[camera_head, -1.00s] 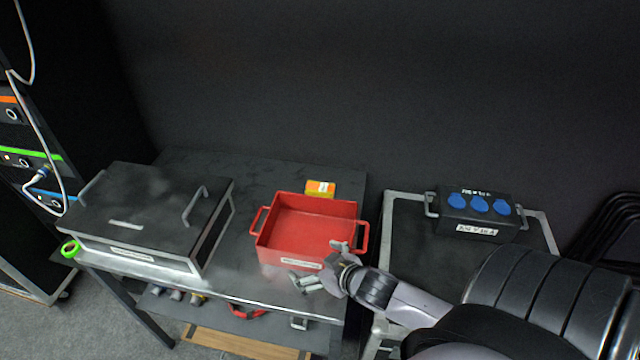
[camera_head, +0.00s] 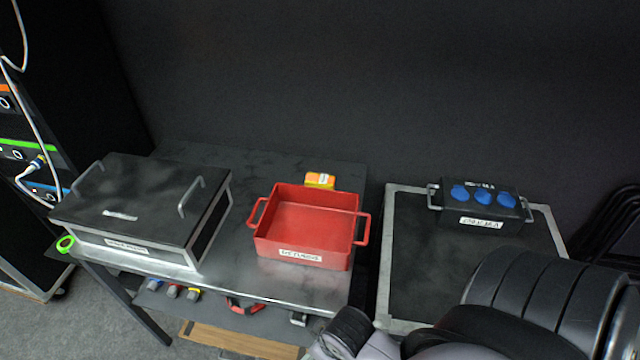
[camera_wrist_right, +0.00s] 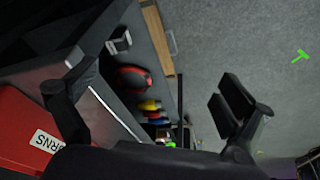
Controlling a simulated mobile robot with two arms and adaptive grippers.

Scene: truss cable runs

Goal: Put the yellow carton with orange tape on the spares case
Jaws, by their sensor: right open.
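The small yellow carton with orange tape (camera_head: 320,181) sits on the dark table, behind the red bin, whose back wall hides its lower part. A black lidded case (camera_head: 140,205) with two grey handles stands at the table's left; its label is too blurred to read, so I cannot tell if it is the spares case. My right gripper (camera_wrist_right: 150,108) is open and empty in the right wrist view, in front of the table. In the head view only part of its arm shows at the bottom edge. My left gripper is not in view.
The red bin (camera_head: 303,255), labelled RETURNS, is empty. A grey-framed black case (camera_head: 408,270) stands to the right, with a black box with blue sockets (camera_head: 480,207) on it. A green tape roll (camera_head: 65,244) hangs by the table's left corner. Several items lie on the lower shelf.

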